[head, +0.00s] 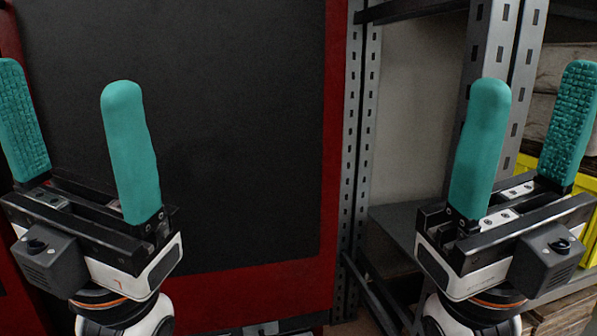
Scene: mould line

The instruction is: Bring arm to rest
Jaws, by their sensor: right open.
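My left gripper (70,120) stands upright at the left of the head view. Its two teal padded fingers are wide apart with nothing between them. My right gripper (530,125) stands upright at the right of the view, its teal fingers also wide apart and empty. Both grippers point up and touch nothing that I can see. The lower parts of both arms are cut off by the bottom edge.
A large black panel in a red frame (285,282) fills the left and middle background. A grey metal shelving rack (487,50) stands behind my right gripper. A yellow object (583,225) shows at the far right. The space between the grippers is clear.

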